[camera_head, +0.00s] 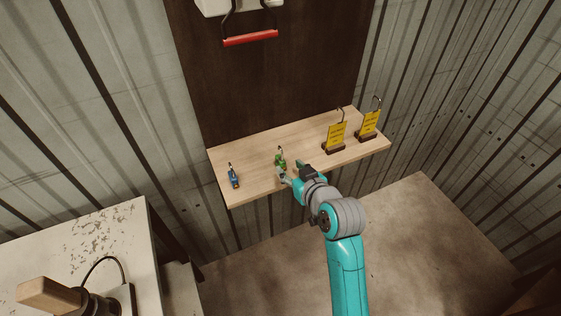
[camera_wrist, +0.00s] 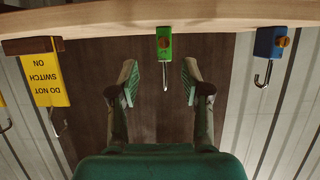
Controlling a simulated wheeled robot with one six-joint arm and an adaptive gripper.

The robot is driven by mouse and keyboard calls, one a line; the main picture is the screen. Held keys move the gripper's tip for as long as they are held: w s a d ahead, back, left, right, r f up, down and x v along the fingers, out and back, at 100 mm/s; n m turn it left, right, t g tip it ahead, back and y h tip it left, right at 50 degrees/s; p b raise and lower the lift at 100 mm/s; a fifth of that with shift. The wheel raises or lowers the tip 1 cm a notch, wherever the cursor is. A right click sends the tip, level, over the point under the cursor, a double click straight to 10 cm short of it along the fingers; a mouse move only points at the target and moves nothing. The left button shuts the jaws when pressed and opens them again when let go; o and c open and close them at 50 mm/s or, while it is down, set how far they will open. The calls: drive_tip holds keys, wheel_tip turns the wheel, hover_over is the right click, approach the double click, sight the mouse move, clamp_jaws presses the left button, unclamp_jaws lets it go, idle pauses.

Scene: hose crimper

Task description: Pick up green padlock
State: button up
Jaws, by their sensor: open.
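The green padlock (camera_head: 280,163) stands near the middle of the wooden shelf. In the wrist view, which looks upside down, the green padlock (camera_wrist: 164,42) has its shackle pointing down in the picture. My gripper (camera_head: 293,174) is at the front of the shelf, just beside the padlock. In the wrist view my gripper (camera_wrist: 161,79) is open, one finger on each side of the padlock's line. The shackle shows between the fingers, and the green body lies just above the fingertips in the picture. No contact shows.
A blue padlock (camera_head: 234,177) stands at the left of the wooden shelf (camera_head: 256,184). Two yellow tags (camera_head: 337,134) with dark bases stand at its right. A red-barred handle (camera_head: 250,38) hangs on the dark panel above. A worn table (camera_head: 95,240) is at lower left.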

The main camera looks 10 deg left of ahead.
sight(283, 165)
drive_tip(key=shift+s+a+x, duration=0.1)
drive_tip(key=shift+x, duration=1.45)
drive_tip(key=shift+s+a+x, duration=0.1)
drive_tip(key=shift+s+x, duration=0.05)
drive_tip(key=shift+x, duration=1.4)
drive_tip(key=shift+f, duration=0.15)
clamp_jaws()
